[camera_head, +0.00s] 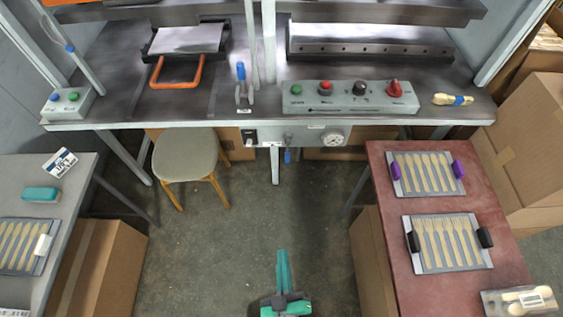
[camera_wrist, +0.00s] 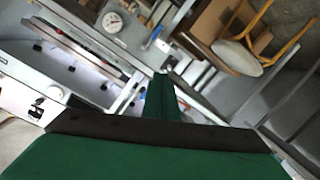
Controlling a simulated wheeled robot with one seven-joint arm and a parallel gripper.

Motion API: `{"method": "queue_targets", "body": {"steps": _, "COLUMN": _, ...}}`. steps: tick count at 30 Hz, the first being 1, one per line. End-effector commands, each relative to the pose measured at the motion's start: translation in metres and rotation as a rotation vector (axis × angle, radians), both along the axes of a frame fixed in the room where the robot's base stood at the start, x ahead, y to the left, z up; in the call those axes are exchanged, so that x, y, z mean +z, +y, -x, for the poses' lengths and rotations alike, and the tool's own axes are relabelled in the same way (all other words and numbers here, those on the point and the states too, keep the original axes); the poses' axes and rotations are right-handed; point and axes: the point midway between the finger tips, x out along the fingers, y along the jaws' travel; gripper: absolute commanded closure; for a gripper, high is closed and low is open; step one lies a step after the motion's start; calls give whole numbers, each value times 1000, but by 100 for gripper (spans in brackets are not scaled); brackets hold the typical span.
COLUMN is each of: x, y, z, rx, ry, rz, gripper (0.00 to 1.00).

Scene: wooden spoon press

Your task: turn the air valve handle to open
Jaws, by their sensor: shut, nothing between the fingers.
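The air valve handle (camera_head: 288,156) is a small blue lever under the front edge of the press table. It points straight down in the head view, left of the round pressure gauge (camera_head: 332,138). In the wrist view the blue handle (camera_wrist: 152,38) shows small, beyond my fingertips, with the gauge (camera_wrist: 112,22) beside it. My green gripper (camera_head: 282,256) is at the bottom middle of the head view, over the floor, well apart from the handle. Its fingers are shut together and empty; they also show in the wrist view (camera_wrist: 160,80).
A stool (camera_head: 186,158) stands left of the valve under the press. A red table (camera_head: 395,255) with spoon and fork trays is at right, a grey table (camera_head: 77,195) at left. The press table carries a control box (camera_head: 350,98) and a blue-tipped lever (camera_head: 241,72). The middle floor is clear.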

Motion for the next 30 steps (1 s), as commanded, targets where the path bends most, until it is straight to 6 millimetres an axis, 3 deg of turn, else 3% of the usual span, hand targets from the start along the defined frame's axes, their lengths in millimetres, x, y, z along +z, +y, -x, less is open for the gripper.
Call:
{"method": "queue_targets", "body": {"steps": 3, "x": -30, "y": -3, "z": -42, "rx": 37, "ry": -39, "rz": 171, "gripper": 100}}
{"method": "queue_targets", "body": {"steps": 9, "x": -70, "y": -4, "z": -115, "rx": 90, "ry": -97, "rz": 449, "gripper": 100}}
{"method": "queue_targets", "body": {"steps": 15, "x": -94, "y": 3, "z": -197, "rx": 134, "ry": -159, "rz": 714, "gripper": 100}}
{"method": "queue_targets", "body": {"steps": 21, "x": -103, "y": 18, "z": -266, "rx": 167, "ry": -212, "rz": 925, "gripper": 100}}
{"method": "queue_targets", "body": {"steps": 25, "x": -104, "y": 21, "z": -293, "rx": 172, "ry": -227, "rz": 1006, "gripper": 100}}
{"method": "queue_targets", "body": {"steps": 30, "x": -105, "y": 21, "z": -306, "rx": 173, "ry": -234, "rz": 1048, "gripper": 100}}
